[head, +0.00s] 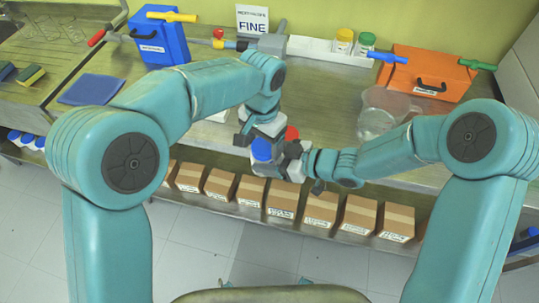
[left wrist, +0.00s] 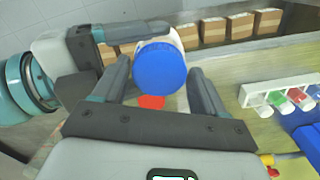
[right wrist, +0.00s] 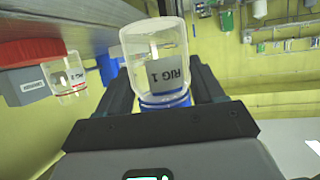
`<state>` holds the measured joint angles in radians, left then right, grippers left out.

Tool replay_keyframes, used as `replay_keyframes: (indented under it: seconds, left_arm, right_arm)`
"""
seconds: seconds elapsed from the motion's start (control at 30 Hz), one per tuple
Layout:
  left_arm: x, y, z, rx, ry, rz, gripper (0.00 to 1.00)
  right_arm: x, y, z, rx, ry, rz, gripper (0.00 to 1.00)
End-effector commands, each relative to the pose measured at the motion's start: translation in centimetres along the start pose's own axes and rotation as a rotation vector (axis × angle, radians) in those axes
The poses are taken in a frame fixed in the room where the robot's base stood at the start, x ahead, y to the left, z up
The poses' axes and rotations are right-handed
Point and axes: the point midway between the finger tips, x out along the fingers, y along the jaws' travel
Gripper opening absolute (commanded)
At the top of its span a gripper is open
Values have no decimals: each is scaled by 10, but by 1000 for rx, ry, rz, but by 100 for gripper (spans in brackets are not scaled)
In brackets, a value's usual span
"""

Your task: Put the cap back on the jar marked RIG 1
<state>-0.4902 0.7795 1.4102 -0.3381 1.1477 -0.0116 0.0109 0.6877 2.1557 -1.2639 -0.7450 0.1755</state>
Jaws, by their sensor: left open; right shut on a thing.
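A blue cap (left wrist: 160,66) is at the jar's mouth end, and shows in the head view (head: 261,149) too. I cannot tell whether it is fully seated. My left gripper (left wrist: 158,75) is open, its fingers on either side of the blue cap, with gaps visible. It shows in the head view (head: 262,130).
A red-topped item (head: 291,132) is close beside the grippers. Another labelled jar (right wrist: 68,75) shows in the right wrist view. Cardboard boxes (head: 250,190) line the lower shelf.

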Motion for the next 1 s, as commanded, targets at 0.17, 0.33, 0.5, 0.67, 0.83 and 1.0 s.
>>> replay_keyframes:
  seconds: [0.17,0.33,0.5,0.67,0.83,1.0]
  left_arm:
    - [0,0,0,0,0,0,42]
    - [0,0,0,0,0,0,25]
    - [0,0,0,10,1,-1,25]
    - [-1,0,0,10,1,-1,91]
    - [-1,1,0,11,1,1,91]
    - [-8,1,-1,11,4,1,91]
  right_arm:
    - [0,0,0,0,1,0,0]
    - [0,0,0,0,1,0,0]
    - [0,0,0,0,0,0,0]
    - [0,0,0,0,0,0,0]
    - [0,0,0,0,1,0,0]
    - [0,0,0,-1,0,0,0]
